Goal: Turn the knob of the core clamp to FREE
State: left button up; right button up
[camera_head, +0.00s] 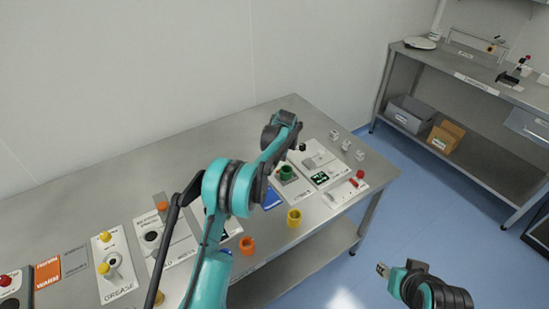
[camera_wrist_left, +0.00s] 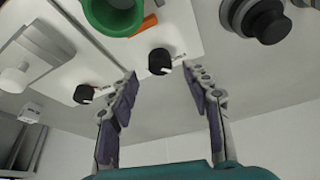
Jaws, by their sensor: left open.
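In the left wrist view a black knob (camera_wrist_left: 159,63) sits on a white panel (camera_wrist_left: 180,22) that also bears a green ring-shaped holder (camera_wrist_left: 113,14). A small label beside the knob is too small to read. My left gripper (camera_wrist_left: 161,73) is open, and the knob shows in the gap between its fingertips, apart from both. In the head view the green holder (camera_head: 286,172) stands on a panel at the table's right part; my left arm hides the knob and most of the left gripper there. My right gripper (camera_head: 383,269) is low at the right, off the table.
A second black knob (camera_wrist_left: 84,94) sits on the neighbouring panel, near the left finger. A large dark round part (camera_wrist_left: 265,20) is at the upper right. On the table stand a yellow cup (camera_head: 294,218), an orange cup (camera_head: 247,245) and small white blocks (camera_head: 346,145).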

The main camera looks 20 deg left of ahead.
pick_arm(q)
jog(key=v, duration=0.8)
jog(key=shift+r, duration=0.2)
jog(key=shift+s+r, duration=0.1)
jog(key=shift+s, duration=0.05)
jog(key=s+d+r+m+t, duration=0.1)
jog(key=s+r, duration=0.3)
jog(key=s, duration=0.3)
jog(key=s+d+r+m+h, duration=0.15)
jog(key=s+r, duration=0.25)
jog(key=s, duration=0.4)
jog(key=s+r+m+t, duration=0.1)
jog(key=s+r, duration=0.3)
jog(key=s, duration=0.3)
jog(key=s+d+f+m, duration=0.1)
jog(key=s+f, duration=0.2)
jog(key=s, duration=0.7)
jog(key=s+d+f+m+t+h, duration=0.1)
jog(key=s+f+m, duration=0.1)
jog(key=s, duration=0.7)
jog(key=shift+s+f+t, duration=0.3)
jog(key=shift+s+f, duration=0.1)
jog(key=shift+f, duration=0.3)
